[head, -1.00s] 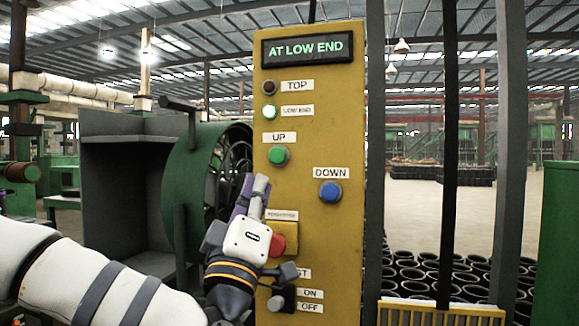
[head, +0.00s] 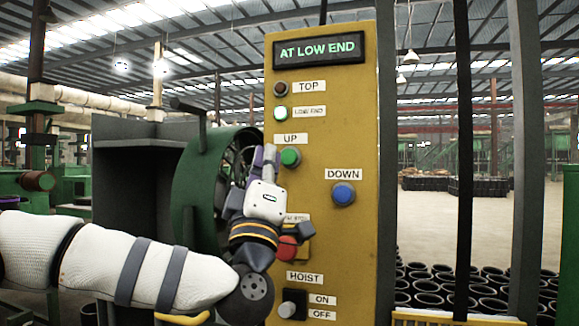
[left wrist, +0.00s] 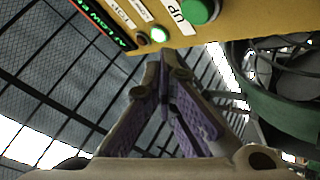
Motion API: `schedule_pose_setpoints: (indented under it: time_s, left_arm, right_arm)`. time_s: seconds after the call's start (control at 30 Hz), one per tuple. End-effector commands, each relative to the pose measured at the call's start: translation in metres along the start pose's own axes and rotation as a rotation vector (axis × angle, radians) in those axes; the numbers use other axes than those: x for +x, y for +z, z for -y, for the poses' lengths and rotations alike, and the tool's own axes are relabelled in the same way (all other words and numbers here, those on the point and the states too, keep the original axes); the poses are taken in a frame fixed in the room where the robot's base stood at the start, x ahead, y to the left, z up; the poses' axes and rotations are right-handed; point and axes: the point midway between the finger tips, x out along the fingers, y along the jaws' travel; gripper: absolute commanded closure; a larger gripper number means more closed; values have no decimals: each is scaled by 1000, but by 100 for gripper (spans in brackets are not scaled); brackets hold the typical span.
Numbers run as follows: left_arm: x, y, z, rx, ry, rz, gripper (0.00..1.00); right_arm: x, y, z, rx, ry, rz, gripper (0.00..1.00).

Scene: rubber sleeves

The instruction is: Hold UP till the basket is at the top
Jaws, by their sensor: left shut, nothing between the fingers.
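The yellow control panel (head: 345,240) stands in front of me. Its display (head: 318,48) reads "AT LOW END". The green LOW END lamp (head: 281,113) is lit and the TOP lamp (head: 281,88) is dark. The green UP button (head: 290,157) also shows in the left wrist view (left wrist: 198,10). My left gripper (head: 265,153) is shut and empty, with its purple-padded fingertips just left of the UP button; in the wrist view the tips (left wrist: 162,58) appear apart from it. My right gripper is not in view. I cannot make out the basket for certain.
The blue DOWN button (head: 343,193) is right of UP. A red stop button (head: 287,248) is partly behind my left wrist. The black HOIST switch (head: 293,304) is low on the panel. A green drum (head: 190,190) stands at left; black sleeves (head: 430,285) lie behind at right.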

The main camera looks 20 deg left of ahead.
Motion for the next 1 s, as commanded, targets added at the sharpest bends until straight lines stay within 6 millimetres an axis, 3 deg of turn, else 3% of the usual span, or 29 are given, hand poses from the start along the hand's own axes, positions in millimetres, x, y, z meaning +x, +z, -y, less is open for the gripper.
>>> schedule_pose_setpoints:
  time_s: [0.03,0.4,1.0]
  left_arm:
    - [2,7,9,1,-5,2,100]
    - [28,20,20,-1,0,-1,100]
    - [28,20,20,-1,0,-1,100]
  right_arm:
    - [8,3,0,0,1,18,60]
    - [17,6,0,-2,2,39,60]
    - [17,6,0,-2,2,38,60]
